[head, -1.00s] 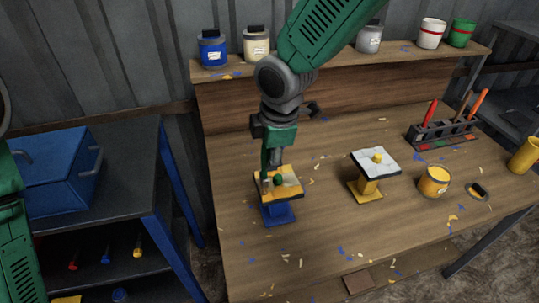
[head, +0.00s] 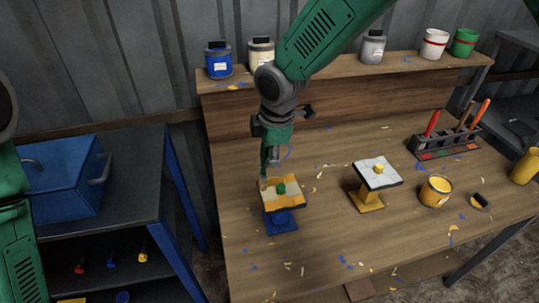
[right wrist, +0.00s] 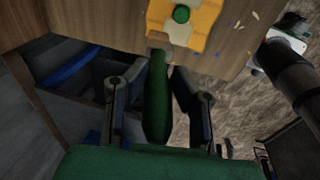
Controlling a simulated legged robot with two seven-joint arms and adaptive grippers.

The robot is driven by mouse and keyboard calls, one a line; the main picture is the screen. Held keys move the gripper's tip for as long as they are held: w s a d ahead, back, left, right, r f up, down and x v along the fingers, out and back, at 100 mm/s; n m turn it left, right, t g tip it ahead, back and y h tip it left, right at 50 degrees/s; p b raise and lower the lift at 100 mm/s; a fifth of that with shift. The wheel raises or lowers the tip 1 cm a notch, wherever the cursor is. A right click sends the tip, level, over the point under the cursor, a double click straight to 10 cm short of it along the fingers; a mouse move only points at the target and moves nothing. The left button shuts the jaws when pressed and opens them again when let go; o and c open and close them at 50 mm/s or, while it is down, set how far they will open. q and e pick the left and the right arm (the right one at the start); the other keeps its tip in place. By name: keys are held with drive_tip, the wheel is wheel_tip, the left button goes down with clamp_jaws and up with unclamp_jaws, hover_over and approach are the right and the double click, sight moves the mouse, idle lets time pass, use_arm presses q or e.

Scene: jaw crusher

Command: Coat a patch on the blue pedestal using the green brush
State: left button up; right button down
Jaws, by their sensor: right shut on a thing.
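The blue pedestal (head: 281,222) stands at the left of the workbench. Its square top plate (head: 293,203) has yellow-orange paint with paler patches, and a green knob (head: 281,188) in the middle. My right gripper (head: 270,160) is above the plate's back-left edge. It is shut on the green brush, whose handle (right wrist: 157,100) lies between the fingers in the right wrist view. The brush's tip end (right wrist: 160,40) is at the plate's edge; whether the bristles touch is unclear. My left arm shows at the left edge, its gripper out of view.
A yellow pedestal (head: 367,200) with a whitish top stands to the right. Beyond it are an open yellow paint can (head: 436,190) and a tool rack (head: 445,142). Paint pots line the back shelf. A blue box (head: 62,180) sits on the left shelf unit.

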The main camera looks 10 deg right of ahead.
drive_tip(key=shift+s+d+p, duration=0.1)
drive_tip(key=shift+s+p, duration=0.7)
drive_tip(key=shift+s, duration=1.6)
drive_tip(key=shift+r, duration=0.1)
wheel_tip(320, 180, up, 5)
drive_tip(key=shift+f+p, duration=0.1)
drive_tip(key=shift+p, duration=0.35)
drive_tip(key=shift+d, duration=0.1)
drive_tip(key=d, duration=0.8)
drive_tip(key=shift+w+d+f, duration=0.15)
drive_tip(key=shift+d+f, duration=0.05)
drive_tip(key=shift+f, duration=0.1)
drive_tip(key=shift+a, duration=0.2)
